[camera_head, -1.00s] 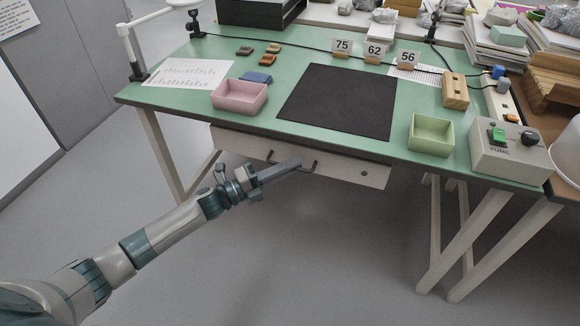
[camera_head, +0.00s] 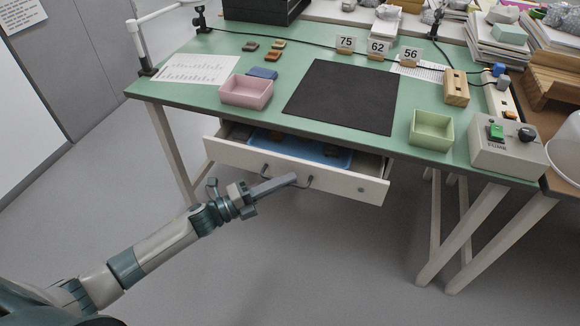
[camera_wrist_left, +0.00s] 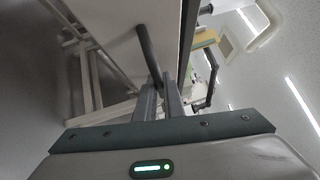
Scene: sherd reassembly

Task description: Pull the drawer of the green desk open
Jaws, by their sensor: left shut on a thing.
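The green desk (camera_head: 190,95) has a white drawer (camera_head: 335,180) under its front edge. The drawer is partly open, and a blue tray (camera_head: 310,150) with small brown pieces shows inside it. A dark bar handle runs along the drawer front. My left gripper (camera_head: 291,179) is at this handle, its fingers shut on it. In the left wrist view the dark handle bar (camera_wrist_left: 147,50) passes between the fingertips (camera_wrist_left: 160,85) in front of the white drawer front. My right gripper is not in view.
On the desk are a black mat (camera_head: 342,97), a pink tray (camera_head: 246,92), a green tray (camera_head: 431,131), several sherds, number cards and a grey control box (camera_head: 505,150). Desk legs stand at both sides. The floor before the drawer is clear.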

